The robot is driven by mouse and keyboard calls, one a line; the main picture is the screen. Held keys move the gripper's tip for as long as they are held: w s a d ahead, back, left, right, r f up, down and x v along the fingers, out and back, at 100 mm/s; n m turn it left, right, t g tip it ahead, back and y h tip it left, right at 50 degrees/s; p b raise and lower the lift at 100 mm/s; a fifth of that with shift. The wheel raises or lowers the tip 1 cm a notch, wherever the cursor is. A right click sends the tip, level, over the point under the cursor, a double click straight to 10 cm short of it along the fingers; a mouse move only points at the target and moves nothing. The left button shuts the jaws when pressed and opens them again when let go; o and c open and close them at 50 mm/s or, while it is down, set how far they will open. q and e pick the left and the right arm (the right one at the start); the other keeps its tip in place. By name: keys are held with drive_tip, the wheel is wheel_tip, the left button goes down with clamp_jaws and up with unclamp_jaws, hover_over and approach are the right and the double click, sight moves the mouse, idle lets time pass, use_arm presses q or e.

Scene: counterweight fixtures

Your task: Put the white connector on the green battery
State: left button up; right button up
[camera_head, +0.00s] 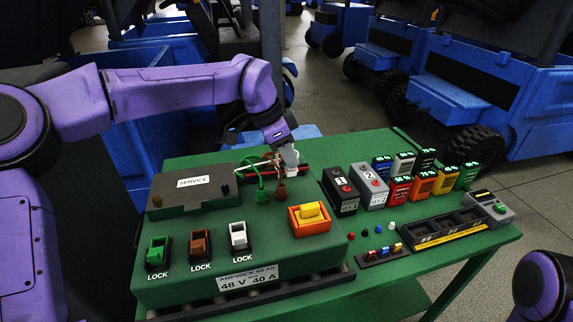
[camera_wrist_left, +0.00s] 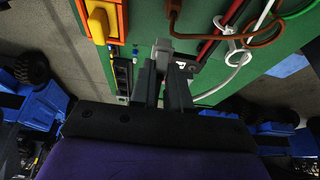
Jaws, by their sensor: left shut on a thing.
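My left gripper (camera_head: 286,158) is over the back right part of the large green battery case (camera_head: 180,288). It is shut on the white connector (camera_wrist_left: 161,50), which shows pale between the fingertips in the left wrist view. A white cable (camera_wrist_left: 240,45) loops beside it in that view. The case bears a 48 V 40 A label and green, brown and white lock switches. A green connector (camera_head: 261,194) and a brown connector (camera_head: 281,193) stand near the gripper. A small green block (camera_head: 468,175) stands at the far right of the table. My right gripper is out of view.
An orange and yellow switch (camera_head: 310,217) sits on the case. A dark service box (camera_head: 194,190) lies at its back left. Labelled blocks, including a grey one (camera_head: 369,186), a dark tray (camera_head: 440,233) and small coloured pieces occupy the right of the green table.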

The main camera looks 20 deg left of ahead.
sight(287, 172)
use_arm(q)
drive_tip(key=w+f, duration=0.1)
drive_tip(key=f, duration=0.1)
drive_tip(key=w+a+f+p, duration=0.1)
drive_tip(key=w+f, duration=0.1)
drive_tip(key=shift+a+f, duration=0.15)
drive_tip(key=shift+f, duration=0.1)
drive_tip(key=f, duration=0.2)
drive_tip(key=f+p, duration=0.1)
drive_tip(key=shift+w+a+f, duration=0.1)
drive_tip(key=shift+w+f, duration=0.25)
drive_tip(key=shift+s, duration=0.1)
drive_tip(key=o, duration=0.7)
drive_tip(key=b+v, duration=0.2)
drive_tip(key=v, duration=1)
drive_tip(key=shift+r, duration=0.1)
